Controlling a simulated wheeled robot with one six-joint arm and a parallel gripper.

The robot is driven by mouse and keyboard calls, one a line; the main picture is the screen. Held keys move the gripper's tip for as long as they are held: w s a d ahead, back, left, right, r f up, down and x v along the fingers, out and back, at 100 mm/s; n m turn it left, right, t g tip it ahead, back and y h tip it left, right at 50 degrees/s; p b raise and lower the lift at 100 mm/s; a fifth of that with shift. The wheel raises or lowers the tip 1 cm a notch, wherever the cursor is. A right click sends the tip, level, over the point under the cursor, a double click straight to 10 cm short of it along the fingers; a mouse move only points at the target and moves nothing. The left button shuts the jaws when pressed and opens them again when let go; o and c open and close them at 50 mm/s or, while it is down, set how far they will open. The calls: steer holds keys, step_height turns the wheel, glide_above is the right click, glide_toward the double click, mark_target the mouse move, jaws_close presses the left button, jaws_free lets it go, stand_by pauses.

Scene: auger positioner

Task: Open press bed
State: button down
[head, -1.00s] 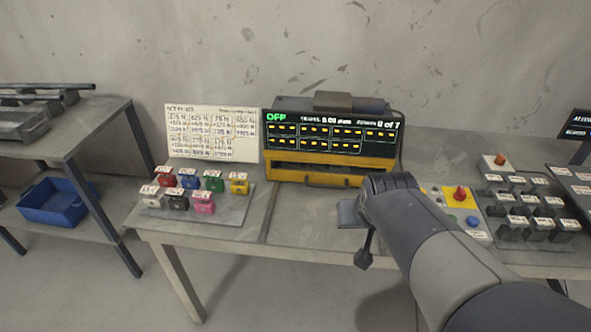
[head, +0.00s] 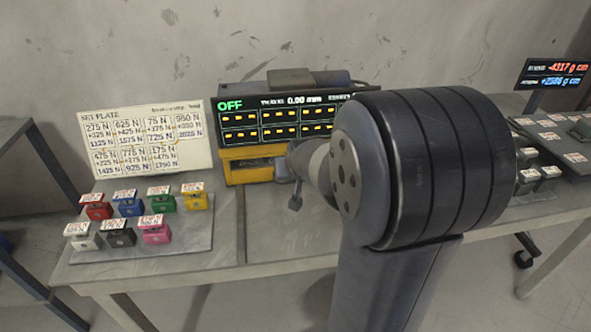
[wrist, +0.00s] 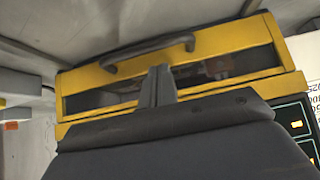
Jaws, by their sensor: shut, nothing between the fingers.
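The press is a yellow and dark machine (head: 250,166) at the back of the bench, with a lit panel (head: 270,121) reading OFF and 0.00 mm. In the wrist view, its yellow front (wrist: 235,42) has a dark handle (wrist: 150,52) and a long window slot. My gripper (wrist: 158,82) is shut and empty, its fingers in front of the slot near the handle. I cannot tell whether they touch it. In the head view my arm hides most of the press front, and part of my gripper (head: 294,190) shows beside it.
A tray (head: 190,240) with several coloured labelled blocks sits at the bench's left. A set plate board (head: 145,140) stands behind it. Dark labelled blocks (head: 540,172) and a display (head: 552,73) are at the right. The bench front centre is clear.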

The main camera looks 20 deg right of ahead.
steer(key=shift+x, duration=2.45)
steer(key=shift+s, duration=0.1)
